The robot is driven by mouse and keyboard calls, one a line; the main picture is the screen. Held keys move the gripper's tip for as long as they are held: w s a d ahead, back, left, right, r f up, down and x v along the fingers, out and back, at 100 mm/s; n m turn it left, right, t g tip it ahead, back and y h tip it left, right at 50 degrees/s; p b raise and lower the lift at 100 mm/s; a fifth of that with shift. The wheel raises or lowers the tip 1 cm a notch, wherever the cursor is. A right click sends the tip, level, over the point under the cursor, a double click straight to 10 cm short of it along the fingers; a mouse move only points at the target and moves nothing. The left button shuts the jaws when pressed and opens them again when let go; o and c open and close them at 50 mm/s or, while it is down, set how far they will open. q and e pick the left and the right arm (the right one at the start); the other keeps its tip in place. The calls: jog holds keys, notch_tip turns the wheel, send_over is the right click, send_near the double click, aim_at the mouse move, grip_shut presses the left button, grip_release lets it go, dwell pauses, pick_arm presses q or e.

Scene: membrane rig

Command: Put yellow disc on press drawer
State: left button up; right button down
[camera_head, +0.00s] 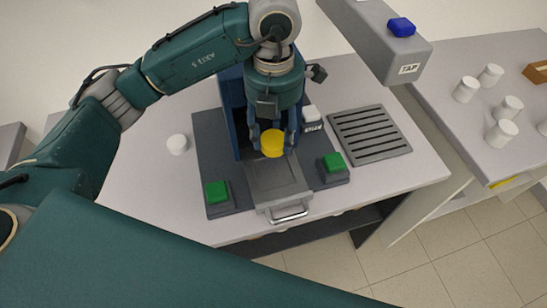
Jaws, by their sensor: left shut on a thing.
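The yellow disc (272,143) is between the fingers of my left gripper (272,140), which is shut on it. The gripper points down in front of the dark blue press (232,105). The press drawer (274,183), a grey tray with a silver handle (290,213), is pulled out toward the front. The disc appears over the back part of the drawer; I cannot tell whether it touches the drawer. My right gripper is not in view.
Green buttons stand left (217,192) and right (334,162) of the drawer. A white cylinder (177,144) is at left. A slotted drain plate (369,134) and a grey tap (385,38) with a blue button are at right. Several white cylinders stand on the right table (445,100).

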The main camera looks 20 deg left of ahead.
pick_arm(q)
notch_tip(320, 180, down, 6)
jog(key=shift+f+p, duration=0.1)
jog(key=shift+p, duration=0.55)
notch_tip(320, 180, down, 4)
jog(key=shift+f+p, duration=0.15)
jog(key=shift+p, duration=0.45)
jog(key=shift+f, duration=0.2)
jog(key=o, duration=0.9)
jog(key=shift+o, duration=0.2)
jog(key=shift+r, duration=0.1)
